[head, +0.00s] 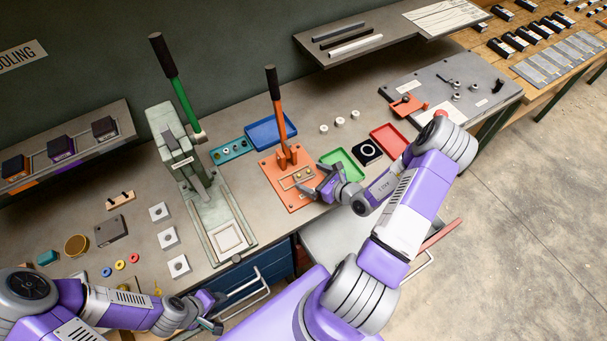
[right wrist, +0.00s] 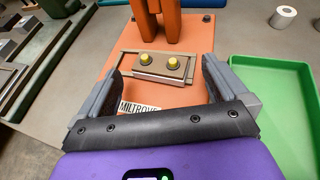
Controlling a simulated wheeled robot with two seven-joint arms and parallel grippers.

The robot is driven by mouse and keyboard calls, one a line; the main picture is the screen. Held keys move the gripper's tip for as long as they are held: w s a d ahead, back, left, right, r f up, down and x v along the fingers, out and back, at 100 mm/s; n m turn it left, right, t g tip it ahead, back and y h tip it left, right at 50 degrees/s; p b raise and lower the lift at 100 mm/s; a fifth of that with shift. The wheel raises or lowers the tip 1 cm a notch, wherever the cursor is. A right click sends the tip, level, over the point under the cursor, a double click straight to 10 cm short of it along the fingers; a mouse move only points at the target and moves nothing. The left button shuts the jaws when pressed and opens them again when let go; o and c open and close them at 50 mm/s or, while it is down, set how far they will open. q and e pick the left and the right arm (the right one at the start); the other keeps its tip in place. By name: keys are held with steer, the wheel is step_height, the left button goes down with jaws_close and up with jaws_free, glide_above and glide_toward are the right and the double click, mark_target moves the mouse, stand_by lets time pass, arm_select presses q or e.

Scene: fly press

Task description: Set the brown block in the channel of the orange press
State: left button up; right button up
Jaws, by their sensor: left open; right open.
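The orange press (head: 284,157) stands at the middle of the bench with its black-gripped lever up. Its orange base plate also shows in the right wrist view (right wrist: 115,65). A brown block (right wrist: 160,66) with two brass knobs lies on that plate, within a thin metal frame that looks like the channel. Whether it is fully seated is hard to tell. My right gripper (head: 321,187) is open just in front of the block, its fingers apart to either side and not closed on it. My left gripper (head: 214,313) is open and empty near the bench's front edge, far from the press.
A green press (head: 185,160) stands left of the orange one. A green tray (head: 342,164), a dark block with a white ring (head: 367,152) and a red tray (head: 389,139) lie to the right. A blue tray (head: 270,131) is behind. Small parts cover the left bench.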

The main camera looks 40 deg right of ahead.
steer(key=shift+x, duration=1)
steer(key=shift+r, duration=0.1)
steer(key=shift+c, duration=0.3)
steer(key=c, duration=1)
